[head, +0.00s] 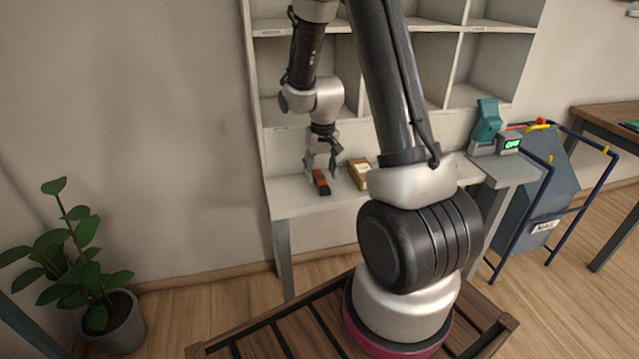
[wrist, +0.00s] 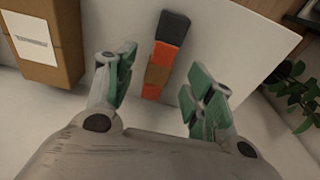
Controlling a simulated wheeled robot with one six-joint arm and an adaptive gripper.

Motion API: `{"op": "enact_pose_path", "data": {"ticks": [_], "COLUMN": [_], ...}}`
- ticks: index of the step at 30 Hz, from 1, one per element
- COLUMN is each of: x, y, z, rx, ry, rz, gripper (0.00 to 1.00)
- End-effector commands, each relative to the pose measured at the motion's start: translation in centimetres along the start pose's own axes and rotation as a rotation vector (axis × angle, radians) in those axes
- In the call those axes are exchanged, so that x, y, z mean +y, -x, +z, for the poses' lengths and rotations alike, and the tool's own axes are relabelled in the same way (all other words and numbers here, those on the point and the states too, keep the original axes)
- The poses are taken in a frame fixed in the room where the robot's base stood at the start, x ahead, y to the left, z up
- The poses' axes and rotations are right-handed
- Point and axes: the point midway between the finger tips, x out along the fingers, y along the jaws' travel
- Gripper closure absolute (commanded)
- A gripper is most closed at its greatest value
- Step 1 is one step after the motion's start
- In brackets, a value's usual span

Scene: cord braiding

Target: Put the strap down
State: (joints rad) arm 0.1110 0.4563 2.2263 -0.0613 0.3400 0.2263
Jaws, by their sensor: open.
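The strap (head: 321,182) is a short orange and dark grey strip with a brown band, lying on the white shelf top. It also shows in the wrist view (wrist: 164,58), between and beyond my fingers. My gripper (head: 322,164) is just above the strap in the head view. In the wrist view my gripper (wrist: 160,95) is open, with its two green-padded fingers spread apart on either side of the strap's near end. No finger appears to touch the strap.
A brown cardboard box (head: 360,174) with a label stands right of the strap. White cubbyholes (head: 430,60) rise behind the worktop (head: 295,200). A teal device (head: 487,122) with a green display stands at the right. A potted plant (head: 85,255) is on the floor at left.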

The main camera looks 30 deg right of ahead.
Motion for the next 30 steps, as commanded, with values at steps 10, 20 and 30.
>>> {"op": "enact_pose_path", "data": {"ticks": [10,20,30], "x": [-0.1,-0.1,-0.1], "y": [-3.0,-3.0,-2.8], "z": [0.1,0.1,0.1], "rx": [0.000,0.000,0.000], "ry": [0.000,0.001,0.001], "rz": [0.000,0.000,0.000], "gripper": [0.46,0.85,1.00]}}
